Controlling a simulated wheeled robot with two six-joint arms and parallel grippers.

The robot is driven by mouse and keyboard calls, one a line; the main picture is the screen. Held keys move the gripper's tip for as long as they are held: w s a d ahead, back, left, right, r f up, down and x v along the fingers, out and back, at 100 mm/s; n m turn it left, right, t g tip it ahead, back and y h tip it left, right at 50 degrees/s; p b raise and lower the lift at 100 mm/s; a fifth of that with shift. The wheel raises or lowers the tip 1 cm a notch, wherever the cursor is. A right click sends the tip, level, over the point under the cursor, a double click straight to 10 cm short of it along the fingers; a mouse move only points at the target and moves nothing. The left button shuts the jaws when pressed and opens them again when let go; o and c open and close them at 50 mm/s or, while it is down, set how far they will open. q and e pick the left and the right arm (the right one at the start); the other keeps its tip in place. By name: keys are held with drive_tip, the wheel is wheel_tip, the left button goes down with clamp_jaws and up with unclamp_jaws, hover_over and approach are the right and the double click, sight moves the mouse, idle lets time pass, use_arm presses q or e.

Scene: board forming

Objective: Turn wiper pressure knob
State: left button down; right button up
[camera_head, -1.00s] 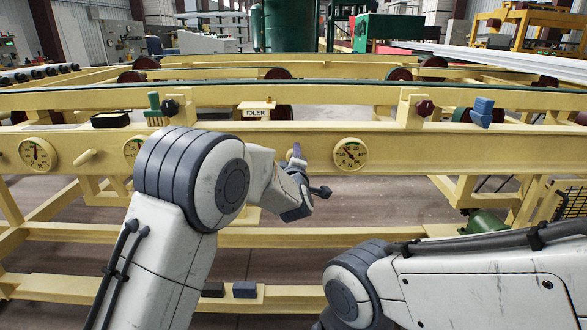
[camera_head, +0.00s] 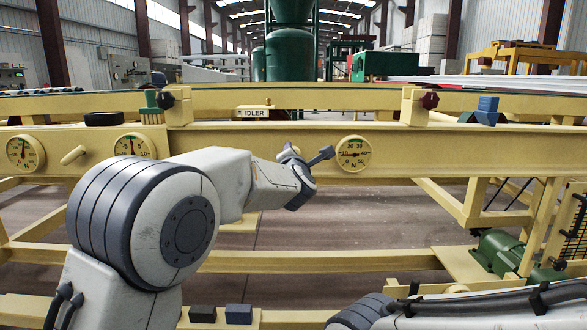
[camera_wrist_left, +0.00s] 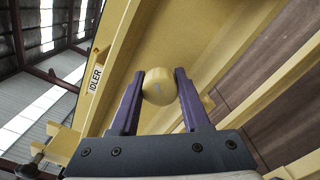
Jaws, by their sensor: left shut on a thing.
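A round yellow knob (camera_wrist_left: 160,87) sits between the two purple fingers of my left gripper (camera_wrist_left: 159,84) in the left wrist view, and the fingers are shut on it. In the head view, my left gripper (camera_head: 290,150) is against the yellow beam (camera_head: 420,145). My own wrist mostly hides its fingers and the knob there. A round dial gauge (camera_head: 353,154) marked N is just right of the gripper, with its needle about level. My right arm shows at the bottom right; its gripper is out of view.
Two more gauges (camera_head: 25,153) (camera_head: 133,146) and a yellow handle (camera_head: 73,155) are on the beam's left. An IDLER label (camera_head: 255,113), a green brush-like block (camera_head: 152,107) and a blue block (camera_head: 487,110) are along the top. A green motor (camera_head: 500,252) is lower right.

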use_arm(q)
drive_tip(key=n+b, duration=0.2)
drive_tip(key=n, duration=0.1)
drive_tip(key=n+b, duration=0.1)
drive_tip(key=b, duration=0.1)
drive_tip(key=shift+f+n, duration=0.3)
drive_tip(key=shift+r+n+b, duration=0.15)
drive_tip(key=shift+n+b, duration=1.2)
drive_tip(key=shift+n, duration=0.55)
drive_tip(key=shift+c, duration=1.9)
unclamp_jaws()
drive_tip(key=shift+r, duration=0.1)
drive_tip(key=shift+s, duration=0.1)
